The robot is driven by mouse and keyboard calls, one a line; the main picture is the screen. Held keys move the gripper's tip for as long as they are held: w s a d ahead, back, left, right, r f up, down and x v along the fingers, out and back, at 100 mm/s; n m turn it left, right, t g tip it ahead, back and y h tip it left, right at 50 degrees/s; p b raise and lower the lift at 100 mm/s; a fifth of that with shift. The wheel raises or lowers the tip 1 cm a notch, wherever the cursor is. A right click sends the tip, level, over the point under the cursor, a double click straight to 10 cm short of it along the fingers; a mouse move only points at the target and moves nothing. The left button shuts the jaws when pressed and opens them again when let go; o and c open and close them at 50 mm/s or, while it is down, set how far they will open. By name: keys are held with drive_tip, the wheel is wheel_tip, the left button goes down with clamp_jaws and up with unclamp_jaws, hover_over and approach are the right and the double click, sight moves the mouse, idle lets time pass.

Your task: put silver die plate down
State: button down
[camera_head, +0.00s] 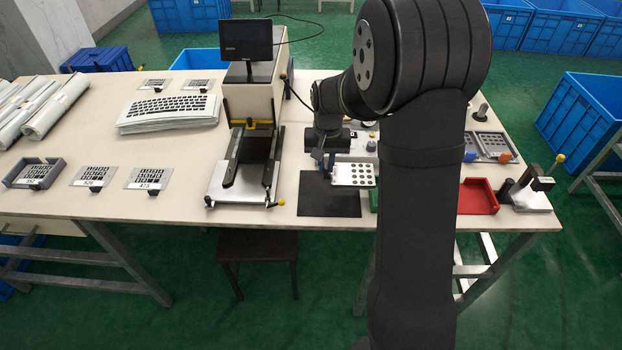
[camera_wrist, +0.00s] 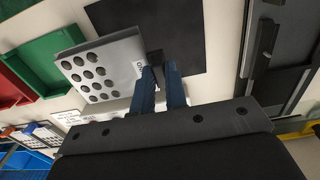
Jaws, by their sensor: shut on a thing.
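The silver die plate (camera_head: 362,181) is a light metal plate with rows of dark round holes. My gripper (camera_head: 328,166) is shut on the plate's left edge in the head view. In the wrist view, the plate (camera_wrist: 124,52) extends to the left from the fingertips of my gripper (camera_wrist: 158,72). A black mat (camera_head: 322,205) lies on the table, and the plate overlaps its back right part in the head view. The mat also shows beside the plate in the wrist view (camera_wrist: 190,28). The gap between plate and table is hard to judge.
A green tray (camera_wrist: 48,58) and a red tray (camera_head: 478,196) are to the right of the mat. A press-like fixture with rails (camera_head: 240,187) stands left of it. A small hand tool with a yellow knob (camera_head: 530,190) stands near the right edge. My arm hides part of the table.

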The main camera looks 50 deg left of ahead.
drive_tip(key=a+f, duration=0.1)
drive_tip(key=s+a+f, duration=0.1)
drive_tip(key=a, duration=0.1)
drive_tip(key=s+a+f, duration=0.1)
drive_tip(key=shift+s+a, duration=0.2)
drive_tip(key=shift+a, duration=0.1)
drive_tip(key=shift+f, duration=2.1)
drive_tip(key=c, duration=1.5)
unclamp_jaws()
drive_tip(key=shift+f, duration=0.1)
drive_tip(key=shift+o, duration=0.2)
wheel_tip(320, 180, up, 12)
